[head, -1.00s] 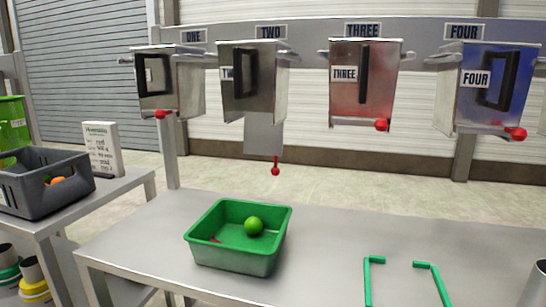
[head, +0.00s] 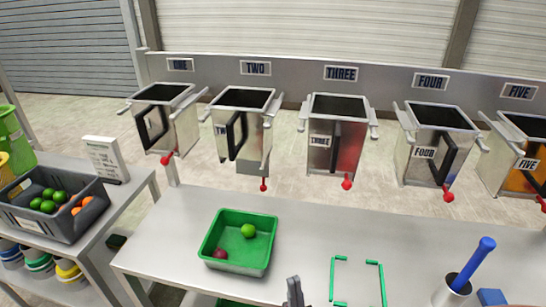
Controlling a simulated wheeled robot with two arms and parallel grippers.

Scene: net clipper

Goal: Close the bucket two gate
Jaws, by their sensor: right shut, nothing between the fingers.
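Bucket two (head: 228,142) is a metal bin hanging from the rail under the TWO sign (head: 256,68), with a black handle on its front. Its gate (head: 250,168) is a grey plate that shows below the bucket's bottom edge, hanging down. A red knob (head: 264,185) sits at the gate's lower end, lower than the other buckets' knobs relative to their bins. My right gripper (head: 294,284) shows at the bottom edge, shut and empty, over the table's front and well apart from the gate. My left gripper is out of view.
Buckets one (head: 180,132), three (head: 348,150), four (head: 420,168) and five (head: 512,178) hang alongside. A green tray (head: 240,262) with a lime and a dark red fruit stands on the table. Green bars (head: 333,280) and a blue-handled tool (head: 478,256) are at right.

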